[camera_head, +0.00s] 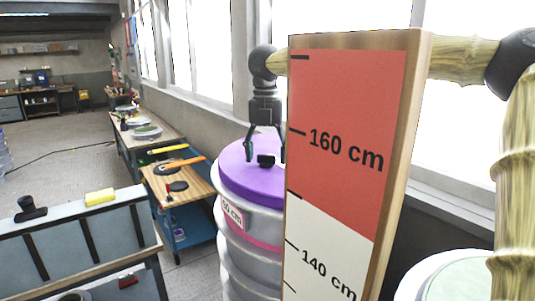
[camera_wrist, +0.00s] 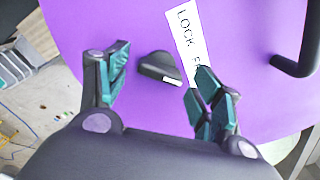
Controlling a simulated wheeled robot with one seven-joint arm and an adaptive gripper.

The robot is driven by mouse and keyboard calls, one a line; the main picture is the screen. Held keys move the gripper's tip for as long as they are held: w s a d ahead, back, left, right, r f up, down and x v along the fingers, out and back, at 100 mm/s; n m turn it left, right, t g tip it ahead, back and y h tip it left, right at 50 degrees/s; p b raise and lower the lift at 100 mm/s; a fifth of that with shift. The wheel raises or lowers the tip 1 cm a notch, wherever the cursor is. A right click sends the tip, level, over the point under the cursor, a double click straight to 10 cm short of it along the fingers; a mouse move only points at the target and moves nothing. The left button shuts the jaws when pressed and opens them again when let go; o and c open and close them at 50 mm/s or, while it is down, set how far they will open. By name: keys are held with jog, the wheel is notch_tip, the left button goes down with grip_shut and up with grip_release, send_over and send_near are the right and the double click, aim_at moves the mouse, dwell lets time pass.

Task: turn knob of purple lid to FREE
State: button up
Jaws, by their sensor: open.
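The purple lid (camera_head: 240,180) sits on top of a pale drum in the head view and fills most of the wrist view (camera_wrist: 240,40). Its black knob (camera_wrist: 158,66) has a small white mark on the end toward the lower right; it also shows in the head view (camera_head: 266,161). A white label (camera_wrist: 183,25) beside the knob reads "LOCK F", with the rest hidden by my right finger. My gripper (camera_wrist: 160,78) is open, its fingers either side of the knob; I cannot tell whether they touch it. In the head view my gripper (camera_head: 267,155) points down over the lid.
A tall measuring board (camera_head: 345,130) marked 160 cm and 140 cm hides the drum's right side in the head view. A black bar handle (camera_wrist: 300,55) rises from the lid. Workbenches (camera_head: 185,180) with tools stand left, beyond some floor.

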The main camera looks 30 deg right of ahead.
aim_at(267, 155)
notch_tip(267, 155, up, 12)
jog(key=shift+d+f, duration=0.15)
jog(key=shift+f, duration=0.1)
jog(key=shift+f, duration=0.1)
dwell(0.4)
notch_tip(267, 155, down, 12)
jog(key=shift+r, duration=0.1)
dwell(0.6)
jog(key=shift+r, duration=0.1)
